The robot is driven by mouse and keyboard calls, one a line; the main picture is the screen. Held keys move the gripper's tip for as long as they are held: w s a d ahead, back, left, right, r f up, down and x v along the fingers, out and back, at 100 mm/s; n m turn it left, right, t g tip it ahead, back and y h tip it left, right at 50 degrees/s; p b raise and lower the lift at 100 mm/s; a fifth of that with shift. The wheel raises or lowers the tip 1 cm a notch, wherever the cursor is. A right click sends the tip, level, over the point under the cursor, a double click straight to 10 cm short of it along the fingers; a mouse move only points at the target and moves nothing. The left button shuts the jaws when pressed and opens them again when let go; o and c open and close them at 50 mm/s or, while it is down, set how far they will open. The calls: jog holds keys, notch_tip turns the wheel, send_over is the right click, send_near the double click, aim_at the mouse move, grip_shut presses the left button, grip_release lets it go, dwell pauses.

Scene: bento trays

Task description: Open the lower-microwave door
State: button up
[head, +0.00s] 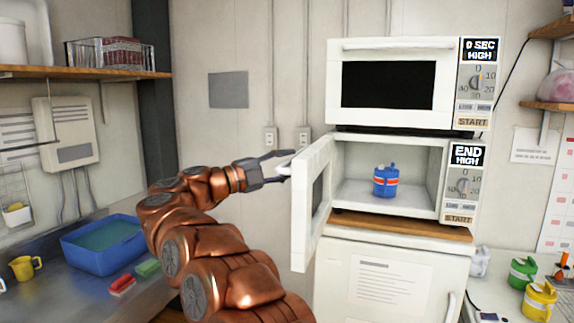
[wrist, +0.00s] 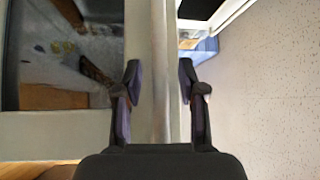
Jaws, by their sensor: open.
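The lower microwave (head: 440,203) stands on a wooden board with its door (head: 301,235) swung wide open to the left. A blue can-like container (head: 385,182) with a red and white band sits inside. My gripper (head: 285,165) is at the door's upper outer side. In the wrist view, the open fingers (wrist: 158,85) lie on either side of the pale door handle (wrist: 160,40). I cannot tell whether they touch it.
The upper microwave (head: 345,110) is shut, directly above. A white cabinet (head: 335,260) stands below. At left, a counter holds a blue basin (head: 75,255), a yellow mug (head: 24,267) and sponges. Green and yellow containers (head: 540,300) stand at lower right.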

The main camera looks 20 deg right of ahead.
jog(key=s+a+f, duration=0.1)
jog(key=a, duration=1)
jog(key=shift+s+a+f, duration=0.35)
jog(key=shift+a, duration=0.05)
